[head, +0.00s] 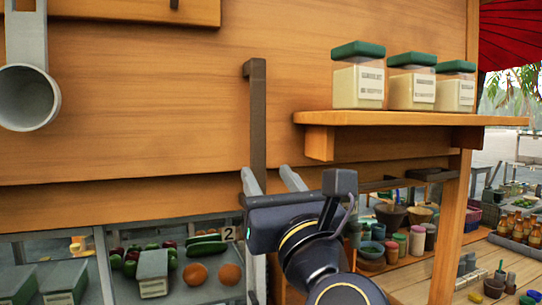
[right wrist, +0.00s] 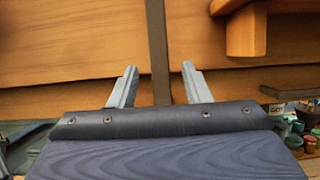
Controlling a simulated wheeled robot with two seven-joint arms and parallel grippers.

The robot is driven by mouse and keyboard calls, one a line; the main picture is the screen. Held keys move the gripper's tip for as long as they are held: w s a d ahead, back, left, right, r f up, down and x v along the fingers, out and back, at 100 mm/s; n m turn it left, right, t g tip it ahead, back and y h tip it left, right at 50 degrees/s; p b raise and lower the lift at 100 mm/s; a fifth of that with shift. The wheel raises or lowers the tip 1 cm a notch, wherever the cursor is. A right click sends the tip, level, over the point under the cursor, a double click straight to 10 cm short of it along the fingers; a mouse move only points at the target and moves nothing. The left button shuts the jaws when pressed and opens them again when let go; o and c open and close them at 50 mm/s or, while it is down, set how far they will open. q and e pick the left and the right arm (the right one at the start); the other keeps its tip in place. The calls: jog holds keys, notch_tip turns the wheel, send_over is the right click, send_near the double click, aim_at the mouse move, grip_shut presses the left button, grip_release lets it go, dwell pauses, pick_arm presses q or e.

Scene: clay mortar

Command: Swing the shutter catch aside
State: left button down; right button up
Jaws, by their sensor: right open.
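The shutter catch looks to be the dark brown upright bar (head: 257,120) with a short bent top, lying against the wooden shutter boards (head: 150,110). It also shows in the right wrist view (right wrist: 157,45). My right gripper (head: 266,172) is open in front of the bar's lower part. In the right wrist view the bar appears between the two grey fingers of the right gripper (right wrist: 159,70), with room on both sides. Whether the fingers reach around it in depth, I cannot tell. The bar's lower end is hidden behind my gripper. My left gripper is not in view.
A wooden shelf (head: 400,118) with green-lidded jars (head: 358,75) juts out to the right of the bar. A grey cup-like piece (head: 28,97) hangs at the left. Below are vegetables behind glass (head: 195,272) and several pots (head: 392,215).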

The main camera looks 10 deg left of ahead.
aim_at(259, 163)
jog(key=p+x, duration=0.1)
jog(key=x, duration=0.3)
jog(key=shift+w+a+r, duration=0.1)
jog(key=shift+a, duration=0.1)
jog(key=shift+w+a+r+p, duration=0.2)
jog(key=shift+w+a+p, duration=0.2)
jog(key=shift+w, duration=0.15)
grip_shut()
